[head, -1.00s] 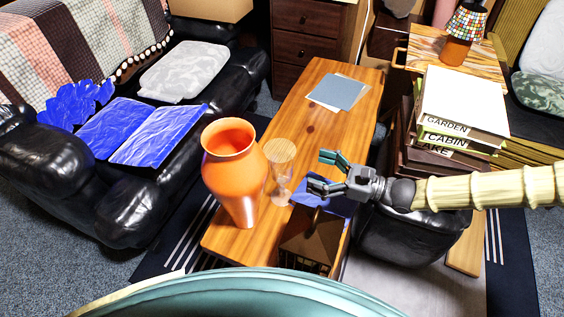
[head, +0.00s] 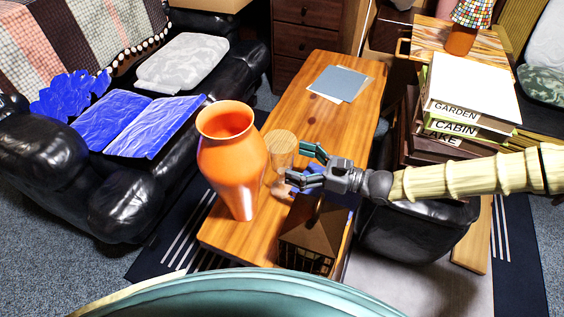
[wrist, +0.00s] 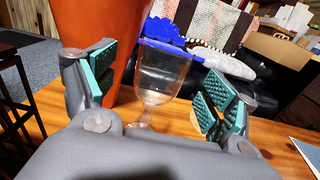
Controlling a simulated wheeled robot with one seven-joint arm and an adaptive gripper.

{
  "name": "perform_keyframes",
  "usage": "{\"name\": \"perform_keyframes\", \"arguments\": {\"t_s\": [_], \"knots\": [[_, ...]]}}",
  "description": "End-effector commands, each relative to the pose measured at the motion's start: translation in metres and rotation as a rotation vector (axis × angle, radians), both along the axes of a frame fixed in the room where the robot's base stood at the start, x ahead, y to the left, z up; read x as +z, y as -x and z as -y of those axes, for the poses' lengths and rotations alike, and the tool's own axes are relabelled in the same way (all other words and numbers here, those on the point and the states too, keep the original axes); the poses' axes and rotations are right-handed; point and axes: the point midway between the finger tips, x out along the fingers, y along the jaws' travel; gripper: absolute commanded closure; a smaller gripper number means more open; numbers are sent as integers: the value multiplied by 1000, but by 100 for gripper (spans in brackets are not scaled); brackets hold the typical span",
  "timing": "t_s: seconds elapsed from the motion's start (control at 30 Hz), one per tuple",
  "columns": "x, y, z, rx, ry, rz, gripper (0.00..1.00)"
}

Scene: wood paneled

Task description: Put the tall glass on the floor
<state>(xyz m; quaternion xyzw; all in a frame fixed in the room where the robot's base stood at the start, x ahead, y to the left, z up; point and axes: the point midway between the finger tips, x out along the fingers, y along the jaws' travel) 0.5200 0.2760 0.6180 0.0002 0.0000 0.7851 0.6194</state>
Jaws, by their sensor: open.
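The tall glass (head: 281,162) is a clear stemmed glass standing upright on the wooden table (head: 318,112), just right of a large orange vase. My gripper (head: 300,167) is open, right beside the glass on its right side in the head view. In the wrist view the glass (wrist: 161,75) shows between the two teal-padded fingers of my gripper (wrist: 158,85), a little beyond them. Its base is partly hidden by my gripper. The blue-grey carpeted floor (head: 92,268) shows at the lower left of the head view.
The orange vase (head: 232,160) stands very close to the glass and the left finger. A dark house-shaped lantern (head: 310,238) stands at the table's near end. Papers (head: 340,82) lie at the far end. A stack of books (head: 465,95) is at right, a black sofa (head: 120,195) at left.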

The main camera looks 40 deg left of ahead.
Motion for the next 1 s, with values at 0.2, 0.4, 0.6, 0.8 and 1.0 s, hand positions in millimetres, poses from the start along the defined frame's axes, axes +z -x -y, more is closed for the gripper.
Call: {"name": "perform_keyframes", "arguments": {"t_s": [0.2,0.4,0.6,0.8,1.0], "knots": [[-5,3,-24,3,1,1,15],[-4,6,-43,1,0,2,15],[-3,7,-48,0,0,1,15],[-3,7,-48,0,0,1,26],[-3,7,-48,0,0,1,62]]}}
